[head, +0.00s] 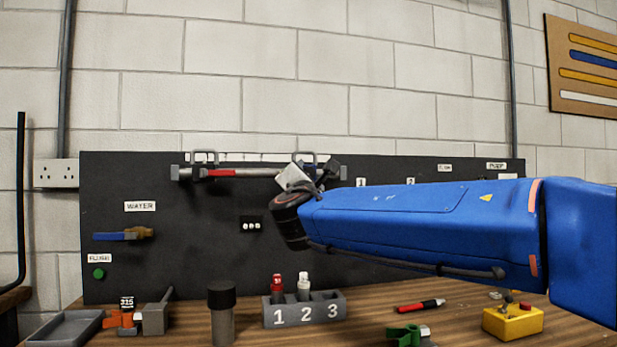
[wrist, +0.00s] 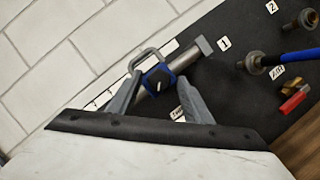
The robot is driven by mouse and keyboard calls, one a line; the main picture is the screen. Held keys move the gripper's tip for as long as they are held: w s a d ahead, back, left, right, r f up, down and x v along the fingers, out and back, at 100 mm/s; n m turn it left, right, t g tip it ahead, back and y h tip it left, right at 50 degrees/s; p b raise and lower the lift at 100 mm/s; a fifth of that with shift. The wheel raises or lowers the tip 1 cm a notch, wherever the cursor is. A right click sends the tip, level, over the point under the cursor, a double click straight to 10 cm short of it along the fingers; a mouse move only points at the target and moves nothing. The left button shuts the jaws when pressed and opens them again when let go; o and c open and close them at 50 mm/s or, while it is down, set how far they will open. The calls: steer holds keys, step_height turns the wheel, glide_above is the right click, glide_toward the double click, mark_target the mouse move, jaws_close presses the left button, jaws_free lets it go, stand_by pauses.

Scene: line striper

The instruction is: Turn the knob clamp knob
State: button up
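The knob (wrist: 158,75), dark with a blue rim and a white line on its face, sits on the grey bar (wrist: 185,60) in the wrist view. My gripper (wrist: 161,79) has its two grey fingers spread on either side of the knob, with the tips close to its edges. I cannot tell whether either finger touches it. In the head view, my gripper's pale body (head: 294,178) is at the right part of the bar (head: 248,173) on the dark panel, and partly hides the knob there.
The dark panel (head: 190,220) carries a water valve (head: 125,234) and a green button (head: 98,273). The bench holds a numbered block (head: 303,312), a dark cylinder (head: 221,315), a red pen (head: 420,305) and a yellow box (head: 513,322). A grey loop handle (wrist: 143,57) stands close by the knob.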

steer(key=shift+s, duration=0.1)
steer(key=v, duration=1.7)
steer(key=shift+s, duration=0.2)
